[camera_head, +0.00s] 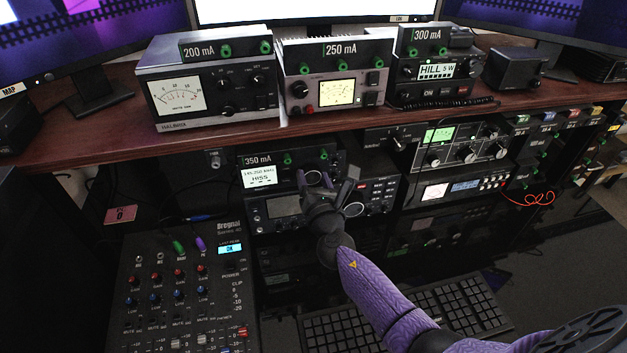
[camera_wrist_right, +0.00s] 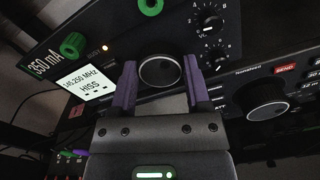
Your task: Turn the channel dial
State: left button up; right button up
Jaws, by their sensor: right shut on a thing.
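My right gripper (camera_head: 326,180) reaches the front of the 350 mA unit (camera_head: 272,160) in the lower rack. In the right wrist view its two purple fingers (camera_wrist_right: 160,84) stand either side of a round dark dial (camera_wrist_right: 161,71) with a pale rim and are shut on it. The dial is right of the unit's lit display (camera_wrist_right: 91,82), which reads about 145.250 MHz and HISS. The same display shows in the head view (camera_head: 260,176). In the head view the gripper largely hides the dial. My left gripper is not in view.
Another large knob (camera_wrist_right: 268,99) is to the right on a neighbouring panel. A mixer (camera_head: 185,290) and a keyboard (camera_head: 400,310) lie below. The desk shelf (camera_head: 80,130) overhangs the rack.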

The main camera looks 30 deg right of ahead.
jog(key=m+b, duration=0.2)
jog(key=m, duration=0.3)
jog(key=shift+f, duration=0.15)
jog(key=m+b, duration=0.1)
jog(key=m, duration=0.3)
jog(key=shift+m, duration=0.4)
jog(key=m+b, duration=0.1)
jog(key=m, duration=0.3)
jog(key=shift+m, duration=2.2)
jog(key=shift+f+m, duration=0.1)
jog(key=shift+m, duration=0.2)
jog(key=o, duration=1.3)
